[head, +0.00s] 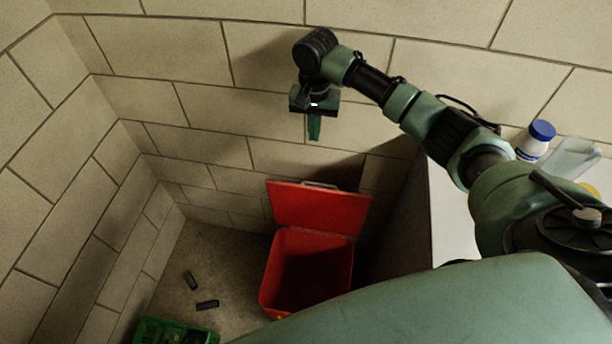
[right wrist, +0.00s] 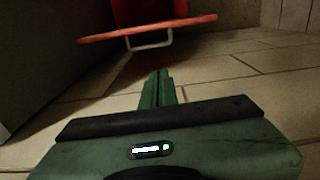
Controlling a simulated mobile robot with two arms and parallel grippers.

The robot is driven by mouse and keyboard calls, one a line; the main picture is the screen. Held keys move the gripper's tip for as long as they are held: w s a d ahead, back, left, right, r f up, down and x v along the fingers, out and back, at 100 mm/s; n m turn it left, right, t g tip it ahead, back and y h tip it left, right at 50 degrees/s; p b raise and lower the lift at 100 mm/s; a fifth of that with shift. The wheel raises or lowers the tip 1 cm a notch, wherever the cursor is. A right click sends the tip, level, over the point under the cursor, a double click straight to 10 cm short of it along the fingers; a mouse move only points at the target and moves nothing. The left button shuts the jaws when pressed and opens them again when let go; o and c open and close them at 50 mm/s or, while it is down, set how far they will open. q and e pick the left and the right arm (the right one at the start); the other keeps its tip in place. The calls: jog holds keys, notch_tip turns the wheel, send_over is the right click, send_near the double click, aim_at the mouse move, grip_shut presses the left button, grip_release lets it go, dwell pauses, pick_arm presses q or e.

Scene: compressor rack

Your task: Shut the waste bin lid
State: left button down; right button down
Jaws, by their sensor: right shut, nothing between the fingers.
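The red waste bin (head: 306,272) stands on the floor near the far wall. Its red lid (head: 320,207) is open, tilted up and back toward the wall, with a light handle (head: 320,185) on its upper edge. My right gripper (head: 314,136) is shut and empty, pointing down above the lid and apart from it. In the right wrist view the shut fingers (right wrist: 158,76) point toward the lid's edge (right wrist: 148,30) and its handle (right wrist: 149,41), with a gap between. My left gripper is not in view.
A white counter (head: 452,215) right of the bin holds a white bottle with a blue cap (head: 537,140) and a clear container (head: 570,157). A green crate (head: 150,328) and two dark pieces (head: 207,305) are on the floor at left. Brick walls (head: 170,52) enclose the corner.

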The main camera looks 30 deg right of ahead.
notch_tip(320, 180, down, 19)
jog(key=w+b, duration=0.1)
jog(key=b, duration=0.7)
jog(key=shift+f, duration=0.15)
